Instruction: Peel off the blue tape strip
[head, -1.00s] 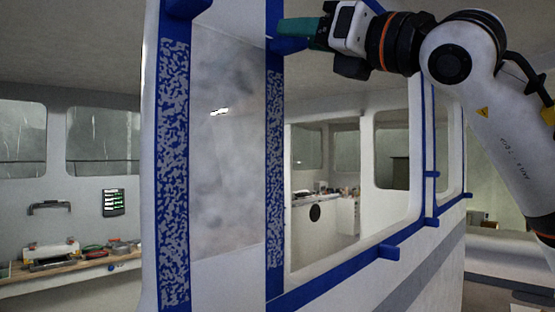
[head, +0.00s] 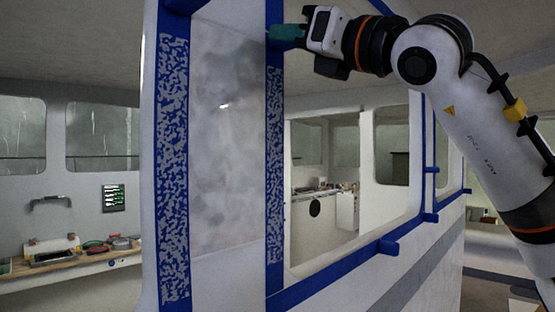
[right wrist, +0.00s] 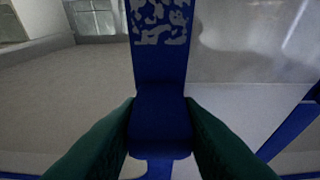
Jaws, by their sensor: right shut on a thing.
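A blue tape strip (head: 275,170) with grey mottling runs down the cabin's corner post, left of the large window opening. My right gripper (head: 276,38) is at the top of this strip in the head view, its green fingers pointing left. In the right wrist view, the fingers (right wrist: 160,130) are on both sides of a plain blue tab (right wrist: 160,118) and shut on it. The mottled part of the tape (right wrist: 160,22) continues beyond the tab. In the head view the fingers hide the tab. My left gripper is in neither current view.
Another mottled blue strip (head: 174,170) runs down the post to the left, beyond a hazy pane (head: 226,150). More blue tape edges the window opening, with a tab (head: 388,246) sticking out below. A workbench (head: 70,266) with tools stands at the far left.

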